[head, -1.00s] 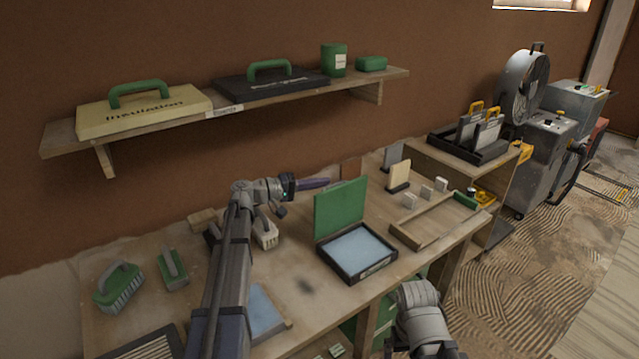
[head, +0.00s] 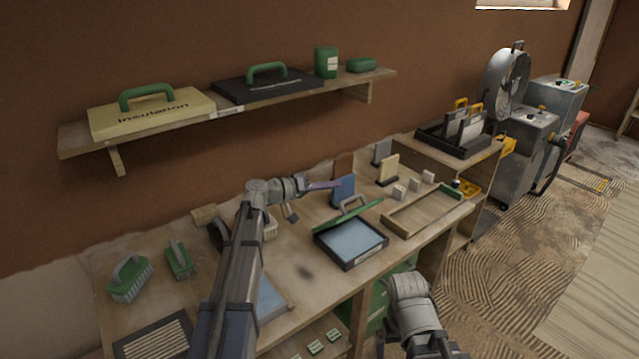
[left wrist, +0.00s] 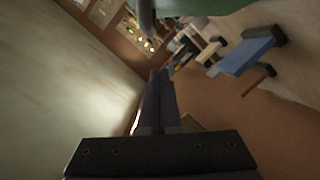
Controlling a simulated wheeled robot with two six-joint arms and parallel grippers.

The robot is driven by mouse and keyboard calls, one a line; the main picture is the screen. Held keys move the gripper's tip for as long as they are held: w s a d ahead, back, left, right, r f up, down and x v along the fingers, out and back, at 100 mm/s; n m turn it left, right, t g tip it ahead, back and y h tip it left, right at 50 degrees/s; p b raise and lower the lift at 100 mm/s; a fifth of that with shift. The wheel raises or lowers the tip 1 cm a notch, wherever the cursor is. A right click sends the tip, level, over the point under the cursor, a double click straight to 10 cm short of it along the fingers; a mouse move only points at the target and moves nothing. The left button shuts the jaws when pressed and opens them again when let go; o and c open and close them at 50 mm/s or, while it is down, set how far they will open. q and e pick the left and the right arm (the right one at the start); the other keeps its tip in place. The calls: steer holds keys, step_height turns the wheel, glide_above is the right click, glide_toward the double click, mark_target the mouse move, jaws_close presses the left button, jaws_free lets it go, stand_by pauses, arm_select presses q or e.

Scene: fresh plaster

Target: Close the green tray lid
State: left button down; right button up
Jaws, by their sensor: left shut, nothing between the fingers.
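The green tray lid (head: 362,215) is tilted low over its dark tray (head: 349,262), partly open, with a grey handle (head: 352,203) on top. The tray's pale blue inside shows below the lid. My left gripper (head: 334,185) is shut and empty, just behind and above the lid, near the handle. I cannot tell whether it touches the lid. In the left wrist view the shut fingers (left wrist: 159,85) point up the picture, and a green surface, probably the lid (left wrist: 215,6), shows at the top edge. My right arm enters at the bottom of the head view; its gripper is out of sight.
A blue block (head: 342,190) stands behind the lid, close to my left fingertips. A wooden frame (head: 405,231) and small grey blocks lie right of the tray. A shelf (head: 240,108) hangs above the bench.

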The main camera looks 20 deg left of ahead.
mark_target(345, 203)
arm_select(q)
steer(key=s+d+m, duration=0.1)
steer(key=s+d+f+m+y, duration=0.1)
steer(key=d, duration=0.1)
steer(key=s+d+f+m+b, duration=0.1)
steer(key=d, duration=0.1)
steer(key=shift+s+d+f+m+t, duration=0.1)
steer(key=shift+s+f+m+t, duration=0.2)
steer(key=shift+s+m, duration=0.1)
steer(key=s+d+f+m+b, duration=0.1)
steer(key=f, duration=0.1)
steer(key=s+d+f+m+y+b, duration=0.1)
steer(key=d+f+m+b, duration=0.1)
steer(key=s+d+f+m+t+y+b, duration=0.1)
steer(key=f+b, duration=0.1)
steer(key=shift+s+d+m, duration=0.2)
steer(key=shift+d+m, duration=0.15)
steer(key=shift+m, duration=0.05)
steer(key=shift+s+d+f+b, duration=0.2)
steer(key=shift+d+f+b, duration=0.1)
steer(key=shift+f+b, duration=0.4)
arm_select(e)
step_height(345, 203, down, 8)
steer(key=shift+w+r, duration=0.15)
arm_select(q)
steer(key=shift+r, duration=0.1)
